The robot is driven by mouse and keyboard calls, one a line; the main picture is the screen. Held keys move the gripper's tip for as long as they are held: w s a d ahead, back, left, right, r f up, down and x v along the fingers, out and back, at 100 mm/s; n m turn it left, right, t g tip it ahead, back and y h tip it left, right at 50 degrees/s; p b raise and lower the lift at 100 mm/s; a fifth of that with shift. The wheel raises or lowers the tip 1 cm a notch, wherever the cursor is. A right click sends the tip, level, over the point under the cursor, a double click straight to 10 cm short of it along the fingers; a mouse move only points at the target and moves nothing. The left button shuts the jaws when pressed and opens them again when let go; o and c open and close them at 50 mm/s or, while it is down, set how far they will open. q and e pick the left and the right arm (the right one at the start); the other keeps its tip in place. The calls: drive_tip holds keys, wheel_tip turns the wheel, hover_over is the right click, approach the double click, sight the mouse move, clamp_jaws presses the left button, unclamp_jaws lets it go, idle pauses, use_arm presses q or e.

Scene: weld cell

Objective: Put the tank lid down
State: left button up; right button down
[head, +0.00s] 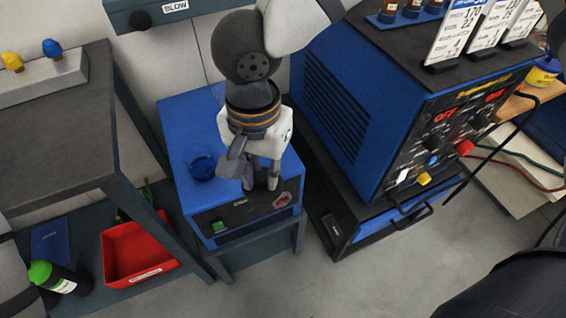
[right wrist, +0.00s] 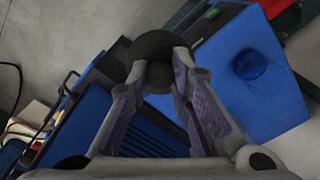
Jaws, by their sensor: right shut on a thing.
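My right gripper (head: 260,184) comes down over the blue tank unit in the head view. In the right wrist view, its fingers (right wrist: 160,78) are shut on a dark round piece, the tank lid (right wrist: 155,46). The lid is hard to make out in the head view, where the gripper covers it. The blue tank (head: 185,125) has a round, dark blue opening (head: 202,168) in its top, left of the gripper. The opening also shows in the right wrist view (right wrist: 248,64), right of the lid and apart from it. My left gripper is out of view.
A blue welding power unit (head: 345,115) with cables stands to the right. A dark bench (head: 60,140) stands to the left. Below it are a red bin (head: 135,252) and a green-capped bottle (head: 60,278). Grey floor shows in front.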

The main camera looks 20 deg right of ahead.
drive_tip(key=w+d+f+b, duration=0.1)
drive_tip(key=w+d+f, duration=0.2)
drive_tip(key=w+f, duration=0.35)
drive_tip(key=b, duration=0.1)
hover_over(264, 166)
drive_tip(key=f, duration=0.2)
drive_tip(key=shift+s+a+f, duration=0.1)
drive_tip(key=shift+s+f, duration=0.15)
drive_tip(key=shift+f, duration=0.15)
drive_tip(key=f, duration=0.3)
drive_tip(key=shift+w+f, duration=0.25)
drive_tip(key=shift+w, duration=0.05)
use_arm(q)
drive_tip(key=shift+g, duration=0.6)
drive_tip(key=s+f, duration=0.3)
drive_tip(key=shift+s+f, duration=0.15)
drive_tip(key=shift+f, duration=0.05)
use_arm(e)
drive_tip(key=shift+f+b, duration=0.25)
drive_tip(key=shift+b, duration=0.05)
drive_tip(key=c, duration=1.5)
unclamp_jaws()
drive_tip(key=shift+r, duration=0.1)
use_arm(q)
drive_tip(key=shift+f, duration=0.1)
use_arm(e)
drive_tip(key=shift+o, duration=0.2)
